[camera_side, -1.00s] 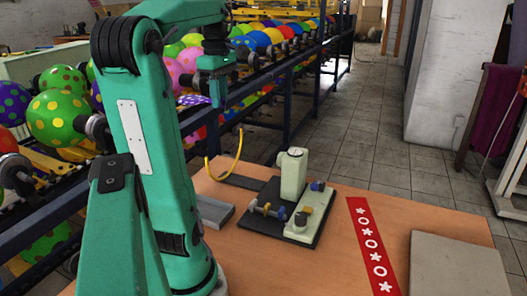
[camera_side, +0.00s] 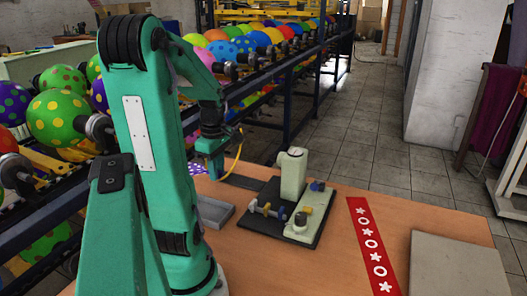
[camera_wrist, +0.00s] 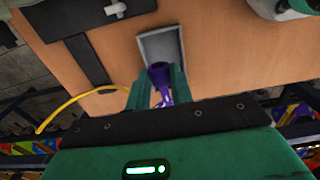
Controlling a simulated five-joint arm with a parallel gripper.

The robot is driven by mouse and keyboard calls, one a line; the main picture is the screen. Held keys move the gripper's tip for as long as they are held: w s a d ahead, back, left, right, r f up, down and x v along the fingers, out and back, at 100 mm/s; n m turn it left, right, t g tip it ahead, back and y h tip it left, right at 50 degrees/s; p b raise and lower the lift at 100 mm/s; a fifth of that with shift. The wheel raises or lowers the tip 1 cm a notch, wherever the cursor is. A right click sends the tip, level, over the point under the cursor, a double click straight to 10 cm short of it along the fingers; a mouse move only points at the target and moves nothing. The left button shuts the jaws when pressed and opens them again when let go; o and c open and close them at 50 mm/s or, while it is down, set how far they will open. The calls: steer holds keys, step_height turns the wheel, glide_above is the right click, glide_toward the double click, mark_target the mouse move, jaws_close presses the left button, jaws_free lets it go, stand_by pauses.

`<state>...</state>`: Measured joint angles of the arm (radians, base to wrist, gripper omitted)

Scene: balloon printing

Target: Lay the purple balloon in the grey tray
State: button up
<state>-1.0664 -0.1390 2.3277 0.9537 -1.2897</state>
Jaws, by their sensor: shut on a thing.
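My gripper (camera_side: 212,163) is shut on the purple balloon (camera_side: 196,169), which has white spots and hangs limp at the jaws. In the wrist view the purple balloon (camera_wrist: 159,78) sits between the two green fingers (camera_wrist: 158,92), its dark open neck toward the tray. The grey tray (camera_side: 213,211) lies on the wooden table, below and close to my gripper in the side view. In the wrist view the grey tray (camera_wrist: 160,40) is just beyond the fingertips. The balloon is above the tray, apart from its floor as far as I can tell. My arm hides part of the tray.
A small press on a black base (camera_side: 290,215) stands right of the tray. A yellow hose (camera_side: 238,155) curves behind my gripper. A red strip with white shapes (camera_side: 373,247) and a grey slab (camera_side: 455,265) lie further right. A rack of balloons (camera_side: 270,75) stands behind.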

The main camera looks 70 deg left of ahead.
glide_above(221, 218)
step_height(221, 218, down, 7)
stand_by(0.4)
steer(key=shift+f, duration=3.55)
steer(key=o, duration=1)
steer(key=shift+r, duration=0.1)
steer(key=shift+r, duration=3.8)
